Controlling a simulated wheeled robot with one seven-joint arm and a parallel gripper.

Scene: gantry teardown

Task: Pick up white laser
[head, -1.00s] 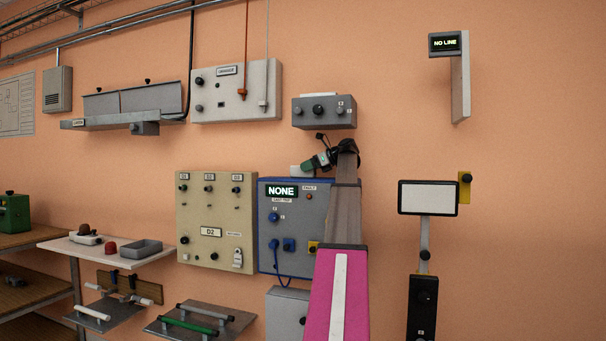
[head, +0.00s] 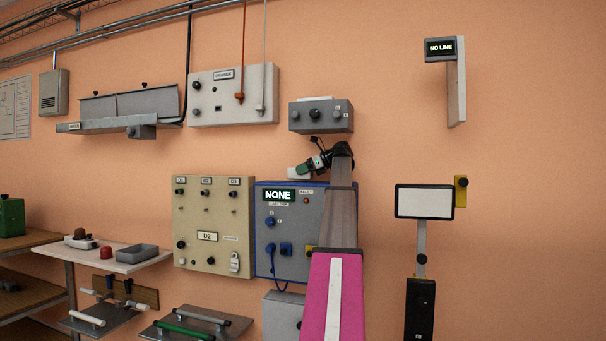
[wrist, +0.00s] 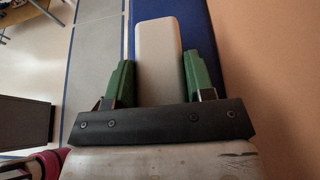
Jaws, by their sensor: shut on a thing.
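The white laser (wrist: 160,50) is a pale, smooth, long block in the wrist view. My gripper (head: 307,166) is shut on it, with one green finger on each side. The block points away from the wrist, and its near end is hidden behind the dark gripper body. In the head view the laser (head: 295,173) shows as a small white piece at the gripper's left end, held in front of the wall just above the blue-edged panel with the "NONE" display.
The blue-edged panel (head: 291,246) and a beige D2 panel (head: 216,261) hang below the gripper. A grey knob box (head: 321,117) is close above. At left, a pale shelf (head: 140,262) holds a grey tray (head: 137,252) and small items.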

